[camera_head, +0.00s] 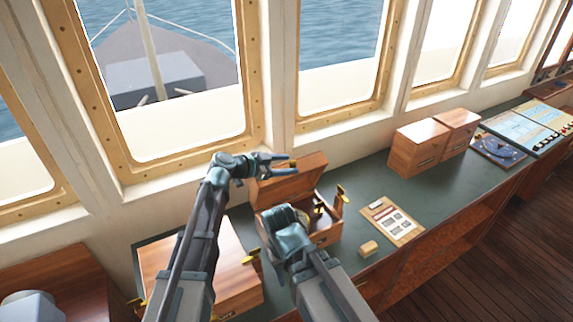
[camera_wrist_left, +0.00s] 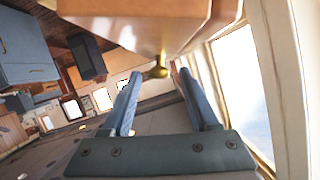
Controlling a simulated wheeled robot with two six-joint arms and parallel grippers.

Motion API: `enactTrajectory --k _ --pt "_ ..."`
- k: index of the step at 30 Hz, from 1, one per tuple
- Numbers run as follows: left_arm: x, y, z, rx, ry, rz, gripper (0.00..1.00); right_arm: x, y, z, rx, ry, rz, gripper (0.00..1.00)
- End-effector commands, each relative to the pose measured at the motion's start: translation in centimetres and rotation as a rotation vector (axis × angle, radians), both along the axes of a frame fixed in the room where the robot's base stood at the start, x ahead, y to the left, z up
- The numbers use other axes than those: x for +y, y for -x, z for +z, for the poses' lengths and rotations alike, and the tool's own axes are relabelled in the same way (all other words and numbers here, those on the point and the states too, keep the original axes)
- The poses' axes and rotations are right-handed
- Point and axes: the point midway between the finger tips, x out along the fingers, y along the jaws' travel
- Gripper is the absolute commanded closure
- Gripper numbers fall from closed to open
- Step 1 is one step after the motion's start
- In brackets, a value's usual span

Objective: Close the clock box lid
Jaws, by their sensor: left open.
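The clock box (camera_head: 329,232) is a wooden box on the green counter, with its lid (camera_head: 303,181) raised at the back, towards the window. Part of the clock (camera_head: 304,214) shows inside, partly hidden by my right arm. My left gripper (camera_head: 291,163) is open and empty beside the top of the raised lid. In the left wrist view, its two blue fingers (camera_wrist_left: 158,74) are apart, with a wooden panel (camera_wrist_left: 135,22) and a brass knob (camera_wrist_left: 157,70) just beyond them. My right gripper (camera_head: 289,232) is over the front left of the box; its fingers are not clear.
A closed wooden box (camera_head: 225,260) stands left of the clock box. A clipboard (camera_head: 392,221) and a small wooden block (camera_head: 369,248) lie to the right. Two wooden cabinets (camera_head: 418,150) stand farther right. Window frames rise close behind the lid.

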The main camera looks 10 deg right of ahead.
Motion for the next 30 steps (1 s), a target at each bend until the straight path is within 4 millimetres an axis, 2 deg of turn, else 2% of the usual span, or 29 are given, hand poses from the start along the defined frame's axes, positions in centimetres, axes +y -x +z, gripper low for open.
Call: enactTrajectory --k 18,24,30 --pt "9.4 5.2 4.5 0.000 0.001 0.003 0.40 0.0 0.0 4.5 0.001 -0.001 -0.002 0.50" --pt "10.8 5.9 5.0 0.000 0.000 0.001 0.40 0.0 0.0 5.0 0.001 -0.001 -0.002 0.50" --pt "11.1 6.0 5.0 0.000 0.000 0.000 0.40 0.0 0.0 5.0 0.001 -0.001 -0.001 0.50"
